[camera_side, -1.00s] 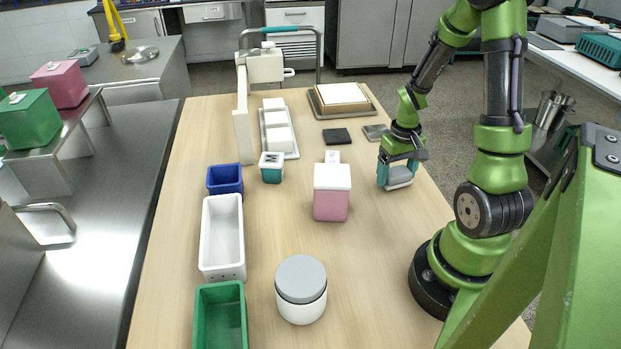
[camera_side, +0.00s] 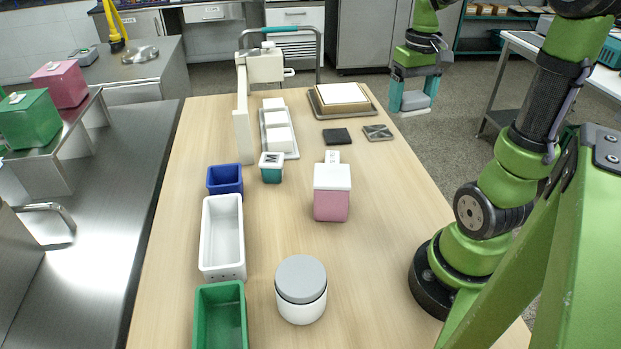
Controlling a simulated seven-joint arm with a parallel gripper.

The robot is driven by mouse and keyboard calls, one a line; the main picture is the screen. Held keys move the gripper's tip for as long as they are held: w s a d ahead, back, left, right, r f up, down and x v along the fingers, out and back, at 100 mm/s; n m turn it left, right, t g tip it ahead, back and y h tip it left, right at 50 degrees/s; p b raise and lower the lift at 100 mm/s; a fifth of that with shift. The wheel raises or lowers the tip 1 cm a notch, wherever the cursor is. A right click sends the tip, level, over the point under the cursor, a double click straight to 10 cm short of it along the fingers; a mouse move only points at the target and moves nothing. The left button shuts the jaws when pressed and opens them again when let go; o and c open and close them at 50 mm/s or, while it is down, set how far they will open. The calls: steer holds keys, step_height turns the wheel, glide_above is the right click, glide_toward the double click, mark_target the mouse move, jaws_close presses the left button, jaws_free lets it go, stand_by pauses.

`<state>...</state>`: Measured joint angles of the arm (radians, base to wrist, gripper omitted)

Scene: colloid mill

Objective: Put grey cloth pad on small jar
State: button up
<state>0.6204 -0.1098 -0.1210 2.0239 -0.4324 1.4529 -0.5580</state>
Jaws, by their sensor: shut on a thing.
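My gripper (camera_side: 412,97) is shut on the grey cloth pad (camera_side: 415,103), which shows as a light grey piece between its teal fingers. It is held raised, at the far right of the picture beyond the table's right edge. Which vessel is the small jar is not certain: a small teal jar with a white top (camera_side: 271,174) stands mid-table, and a larger white round jar with a grey lid (camera_side: 301,292) stands at the front. Both are upright and apart from my gripper.
A pink box with a white lid (camera_side: 331,200) stands mid-table. Blue (camera_side: 225,180), white (camera_side: 208,240) and green (camera_side: 205,320) bins line the left side. A dark square (camera_side: 337,136) and a grey patterned square (camera_side: 378,132) lie at the back right.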

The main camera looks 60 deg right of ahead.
steer(key=shift+r, duration=0.85)
steer(key=w+a+n, duration=0.7)
steer(key=a+n, duration=0.1)
steer(key=a, duration=0.4)
steer(key=n, duration=1.7)
glide_above(301, 275)
step_height(301, 275, down, 9)
steer(key=shift+r, duration=0.2)
steer(key=shift+f, duration=2.45)
